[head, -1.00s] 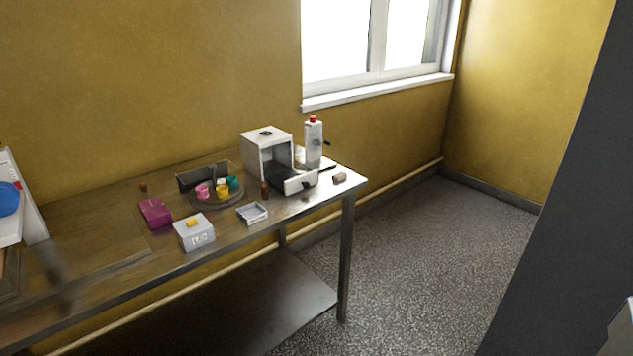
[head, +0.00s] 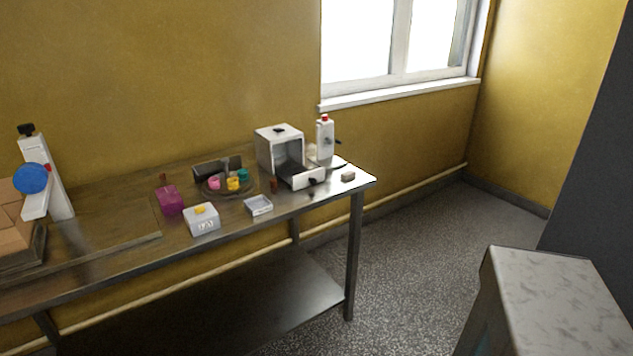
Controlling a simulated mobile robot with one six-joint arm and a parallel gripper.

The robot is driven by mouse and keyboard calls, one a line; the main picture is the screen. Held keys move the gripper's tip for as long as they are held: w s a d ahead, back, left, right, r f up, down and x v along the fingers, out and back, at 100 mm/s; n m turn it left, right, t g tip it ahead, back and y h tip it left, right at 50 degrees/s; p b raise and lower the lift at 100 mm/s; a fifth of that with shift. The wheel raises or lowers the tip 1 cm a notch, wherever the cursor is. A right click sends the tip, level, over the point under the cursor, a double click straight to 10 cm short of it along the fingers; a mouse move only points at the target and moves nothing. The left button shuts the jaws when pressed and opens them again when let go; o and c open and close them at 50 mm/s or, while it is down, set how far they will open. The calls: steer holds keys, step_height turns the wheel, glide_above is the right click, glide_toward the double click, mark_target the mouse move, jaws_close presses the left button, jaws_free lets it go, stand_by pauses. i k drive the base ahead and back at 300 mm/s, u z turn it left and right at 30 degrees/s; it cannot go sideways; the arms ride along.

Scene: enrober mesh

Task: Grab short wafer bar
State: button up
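I cannot pick out a short wafer bar for sure. A small grey-brown block (head: 348,176) lies at the right end of the metal table (head: 110,260). A small upright brown piece (head: 273,185) stands near the table's middle, and another small brown piece (head: 163,178) shows behind the magenta box. All are too small to identify. My gripper is not in the head view.
The table holds a magenta box (head: 170,200), a white box with a yellow top (head: 202,219), a shallow white tray (head: 258,205), a round tray of coloured cups, a white open machine (head: 279,146) and a white dispenser (head: 325,139). A pale-topped block (head: 560,300) stands lower right.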

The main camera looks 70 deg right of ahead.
mark_target(348, 174)
steer(key=z, duration=0.7)
steer(key=k, duration=0.15)
steer(key=u, duration=1.95)
steer(key=k, duration=1.7)
steer(key=z, duration=1.15)
